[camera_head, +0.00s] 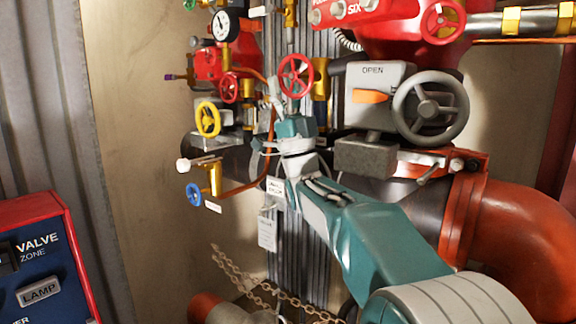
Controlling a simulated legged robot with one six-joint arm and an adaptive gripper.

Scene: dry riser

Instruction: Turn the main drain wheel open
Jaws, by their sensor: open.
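My teal arm reaches from the lower right up to the valve cluster. My gripper (276,92) is open at its end, small in view, close beside the left of a red handwheel (296,62). I cannot tell whether it touches that wheel. A smaller red wheel (229,88), a yellow wheel (208,119) and a blue wheel (194,195) are farther left. A large grey handwheel (405,98) is at the right beside a box marked OPEN. The tags are too small to read, so I cannot tell which wheel is the main drain.
A pressure gauge (225,25) is at the upper left. A red wheel (442,20) is at the upper right. A thick orange-red pipe (520,225) bends at the right. A chain (262,287) hangs low. A blue and red panel (45,262) stands at the lower left.

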